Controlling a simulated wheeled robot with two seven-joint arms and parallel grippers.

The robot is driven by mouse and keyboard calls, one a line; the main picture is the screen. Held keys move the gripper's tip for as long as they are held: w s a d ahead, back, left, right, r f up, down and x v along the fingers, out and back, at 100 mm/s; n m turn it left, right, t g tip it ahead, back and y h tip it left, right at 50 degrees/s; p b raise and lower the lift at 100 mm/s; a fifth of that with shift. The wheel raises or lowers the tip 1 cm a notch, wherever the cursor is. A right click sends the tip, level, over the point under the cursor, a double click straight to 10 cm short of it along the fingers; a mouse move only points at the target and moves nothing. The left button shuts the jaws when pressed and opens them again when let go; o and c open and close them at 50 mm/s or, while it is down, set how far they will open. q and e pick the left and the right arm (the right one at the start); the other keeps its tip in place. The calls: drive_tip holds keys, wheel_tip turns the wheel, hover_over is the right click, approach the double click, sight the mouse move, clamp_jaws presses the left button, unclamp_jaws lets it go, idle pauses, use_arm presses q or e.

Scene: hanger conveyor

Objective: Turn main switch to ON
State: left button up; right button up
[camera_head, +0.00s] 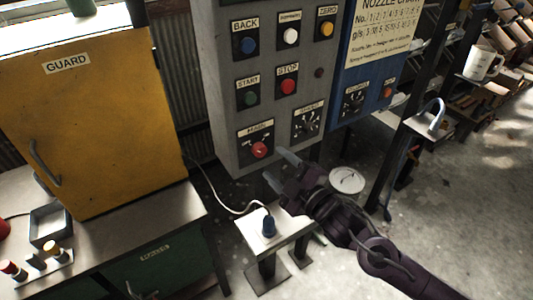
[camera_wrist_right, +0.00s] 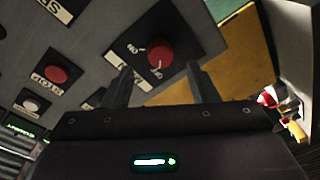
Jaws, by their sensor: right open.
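The main switch is a red rotary knob (camera_head: 259,150) on a black plate labelled MAIN, low on the left of the grey control panel (camera_head: 228,105). Its OFF marking shows to the left of the knob. In the right wrist view the red knob (camera_wrist_right: 160,53) lies ahead, beyond the fingertips. My right gripper (camera_head: 278,166) is open and empty, just right of and below the knob. Its fingers also show in the right wrist view (camera_wrist_right: 160,80), apart on either side below the knob. I see no contact with the knob. My left gripper is not in view.
A yellow guard cabinet (camera_head: 90,110) stands left. A small white stand (camera_head: 255,237) with a blue-capped plug is below.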

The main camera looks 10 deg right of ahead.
sight(263, 152)
drive_tip(key=p+x, duration=0.1)
drive_tip(key=x, duration=0.4)
drive_tip(key=c, duration=1)
